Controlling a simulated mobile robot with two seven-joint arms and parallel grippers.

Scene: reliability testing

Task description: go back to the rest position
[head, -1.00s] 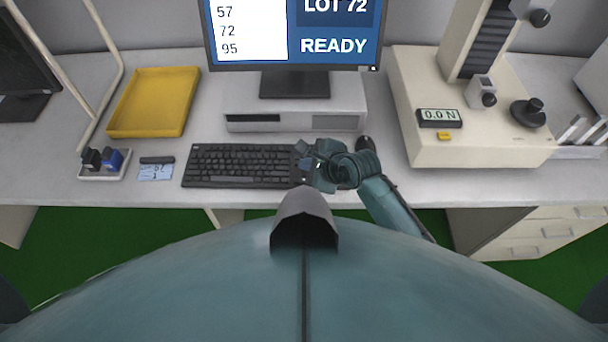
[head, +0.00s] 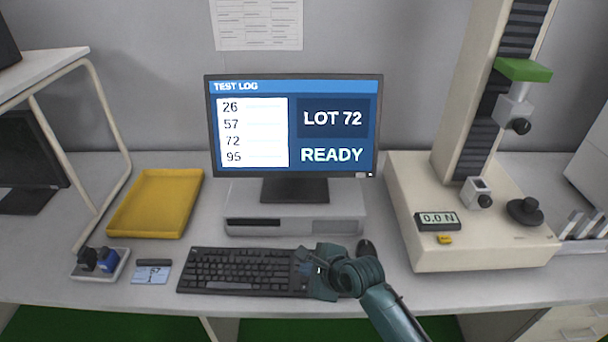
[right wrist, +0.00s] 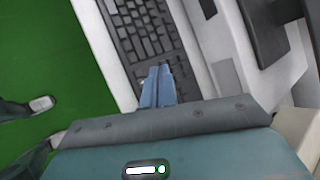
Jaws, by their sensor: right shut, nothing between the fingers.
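My right gripper (head: 306,262) is over the right end of the black keyboard (head: 232,270) in the head view. In the right wrist view its fingers (right wrist: 158,86) are shut together with nothing between them, over the keyboard (right wrist: 145,35). I cannot tell from the pictures whether the fingertips touch the keys. My left gripper is not in the head view.
A monitor (head: 293,86) reads LOT 72 and READY. A mouse (head: 366,248) lies beside my right wrist. A test machine (head: 480,240) stands at the right. A yellow tray (head: 155,203) and a small holder (head: 100,264) are at the left. Green floor (right wrist: 45,60) lies before the desk.

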